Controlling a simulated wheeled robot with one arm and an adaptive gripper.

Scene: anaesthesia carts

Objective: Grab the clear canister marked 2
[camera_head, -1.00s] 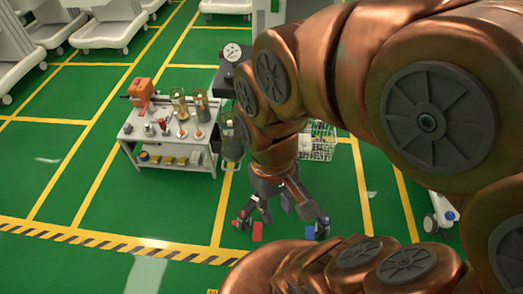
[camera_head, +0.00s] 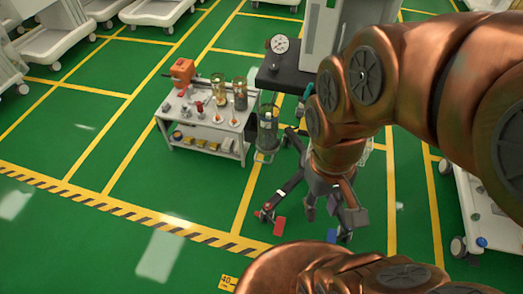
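Two clear canisters stand at the back of a small grey table, a left one (camera_head: 218,85) with yellowish contents and a right one (camera_head: 240,93) that looks darker. Another clear canister (camera_head: 267,130) hangs or stands beside the dark-topped machine, right of the table. No number is readable on any of them. My gripper (camera_head: 333,210) points down over the floor, right of and nearer than the table, well apart from all the canisters. Its dark fingers look spread, with nothing seen between them. My copper arm hides part of the machine.
The table (camera_head: 172,118) also bears an orange device (camera_head: 182,72) and small items, with yellow boxes on its lower shelf. The machine (camera_head: 285,75) carries a gauge (camera_head: 280,44); its wheeled legs, with red and blue pedals, spread near my gripper. Green floor in front is clear.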

